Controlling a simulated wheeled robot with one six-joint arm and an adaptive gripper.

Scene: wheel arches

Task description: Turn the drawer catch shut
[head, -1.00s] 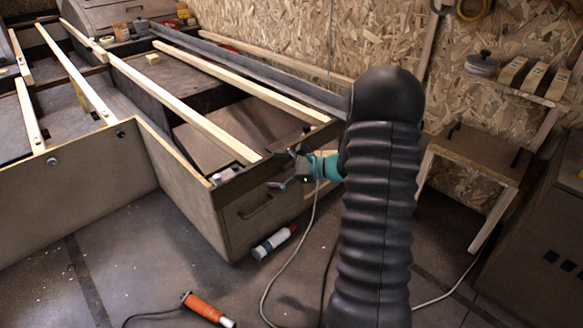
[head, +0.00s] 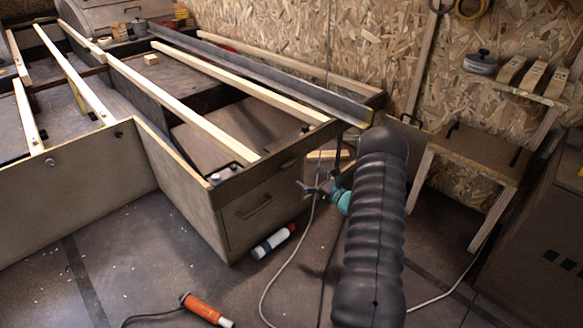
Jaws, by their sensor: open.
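The drawer (head: 242,222) is a grey-brown front with a dark bar handle (head: 255,207), set in the end of the wooden bed frame, and it looks closed. A small dark piece, probably the drawer catch (head: 289,163), sits on the rail above the drawer's right part. It appears to lie roughly lengthwise along the rail, but it is too small to tell its exact turn. My gripper (head: 310,184) is open and empty, to the right of and a little below the catch, apart from it. Its teal wrist and my black sleeved arm lie to its right.
A white and red tube (head: 273,243) lies on the floor below the drawer. An orange-handled tool (head: 205,308) with a cord lies in front. A pale cable runs across the floor beneath my gripper. A wooden stool (head: 470,155) stands to the right.

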